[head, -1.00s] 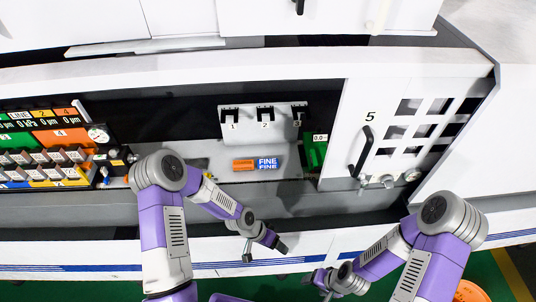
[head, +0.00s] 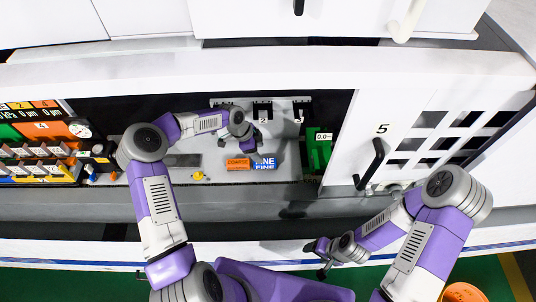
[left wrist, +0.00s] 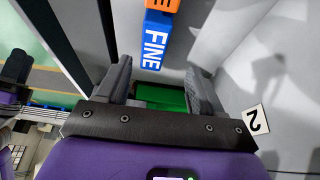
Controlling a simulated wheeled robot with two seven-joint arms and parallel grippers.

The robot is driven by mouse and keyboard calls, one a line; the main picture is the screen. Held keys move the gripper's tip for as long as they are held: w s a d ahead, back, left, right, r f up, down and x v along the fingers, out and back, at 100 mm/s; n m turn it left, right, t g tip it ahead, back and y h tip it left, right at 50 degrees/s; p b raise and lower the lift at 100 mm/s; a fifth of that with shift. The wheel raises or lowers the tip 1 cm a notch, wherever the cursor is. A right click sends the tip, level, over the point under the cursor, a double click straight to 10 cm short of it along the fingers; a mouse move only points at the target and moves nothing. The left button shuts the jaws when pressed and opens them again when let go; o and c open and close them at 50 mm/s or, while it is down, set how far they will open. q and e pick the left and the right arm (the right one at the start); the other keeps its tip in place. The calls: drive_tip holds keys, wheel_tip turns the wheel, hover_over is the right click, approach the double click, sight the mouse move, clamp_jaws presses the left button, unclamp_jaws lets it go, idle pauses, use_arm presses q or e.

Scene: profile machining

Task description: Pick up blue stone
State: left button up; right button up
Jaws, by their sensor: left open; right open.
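The blue stone (head: 268,164), a small block marked FINE, lies on the grey shelf inside the machine. In the left wrist view the blue stone (left wrist: 157,38) is beyond the fingertips. My left gripper (head: 253,152) is just above and behind the stone and covers part of its label in the head view. In the left wrist view my left gripper (left wrist: 160,68) has its fingers apart with nothing between them. My right gripper (head: 315,259) is open and low in front of the machine, away from the stone.
An orange block marked COARSE (head: 237,163) lies just left of the stone. A green block (head: 319,150) stands to the right, beside the white door 5 (head: 372,150). Numbered hooks (head: 264,112) hang on the plate behind. A yellow item (head: 198,176) lies left on the shelf.

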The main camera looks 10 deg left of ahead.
sight(265, 164)
use_arm(q)
drive_tip(key=b+x, duration=0.1)
drive_tip(key=x, duration=0.3)
drive_tip(key=s+b+x, duration=0.1)
drive_tip(key=x, duration=0.2)
drive_tip(key=shift+d+b, duration=0.1)
drive_tip(key=shift+b, duration=0.25)
drive_tip(key=shift+f+b, duration=0.2)
drive_tip(key=shift+b, duration=0.25)
idle(0.3)
drive_tip(key=c, duration=1.1)
